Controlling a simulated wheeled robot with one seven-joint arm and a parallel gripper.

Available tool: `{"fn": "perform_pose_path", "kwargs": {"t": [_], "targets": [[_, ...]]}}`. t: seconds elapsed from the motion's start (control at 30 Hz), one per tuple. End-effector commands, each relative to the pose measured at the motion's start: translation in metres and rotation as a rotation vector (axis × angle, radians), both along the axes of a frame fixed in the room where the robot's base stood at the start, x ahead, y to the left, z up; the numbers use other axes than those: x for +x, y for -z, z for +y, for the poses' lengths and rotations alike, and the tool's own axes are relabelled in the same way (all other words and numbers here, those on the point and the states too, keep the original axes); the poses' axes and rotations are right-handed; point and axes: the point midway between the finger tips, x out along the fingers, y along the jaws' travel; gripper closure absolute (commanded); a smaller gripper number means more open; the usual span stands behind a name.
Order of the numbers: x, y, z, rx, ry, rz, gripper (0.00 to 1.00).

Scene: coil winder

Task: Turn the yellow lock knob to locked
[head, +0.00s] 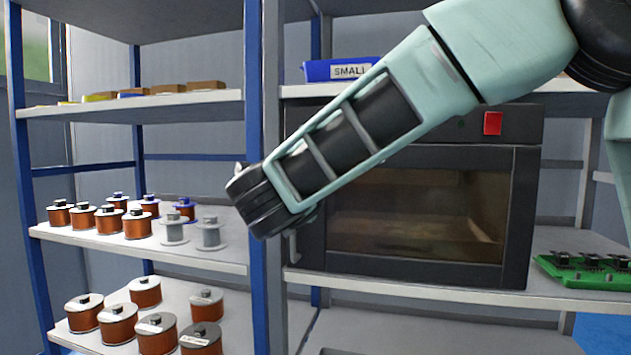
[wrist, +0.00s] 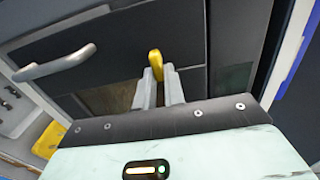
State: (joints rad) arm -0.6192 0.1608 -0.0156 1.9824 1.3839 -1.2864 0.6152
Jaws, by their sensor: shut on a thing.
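The yellow lock knob (wrist: 155,62) shows in the wrist view against the dark front of a cabinet (wrist: 120,45). It is a narrow tab and stands nearly upright in that picture. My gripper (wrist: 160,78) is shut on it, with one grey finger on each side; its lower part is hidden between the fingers. In the head view my arm reaches across the front of the dark windowed cabinet (head: 420,270), and the arm hides the knob and the fingers. I cannot read any locked or unlocked mark.
A grey bar handle (wrist: 55,64) sits left of the knob in the wrist view. A blue bin marked SMALL (head: 325,70) is on the shelf above. Copper coils (head: 137,225) stand on the left shelves. Green boards (head: 590,275) lie right of the cabinet. A blue post (head: 257,290) stands close by.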

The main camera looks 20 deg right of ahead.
Motion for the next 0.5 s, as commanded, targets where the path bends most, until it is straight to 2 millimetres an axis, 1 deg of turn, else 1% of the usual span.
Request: {"fn": "perform_pose_path", "kwargs": {"t": [0.13,0.17,0.2,0.23,0.5], "targets": [[-0.0001,0.0006,-0.0008,0.001,0.002,0.001,1.0],[-0.0002,0.0007,-0.0007,0.001,0.002,0.001,0.86],[-0.0002,0.0007,-0.0007,0.001,0.002,0.001,0.75],[-0.0001,0.0006,-0.0007,0.001,0.002,0.001,0.67],[-0.0002,0.0004,0.0,0.001,0.0,0.001,0.67]]}}
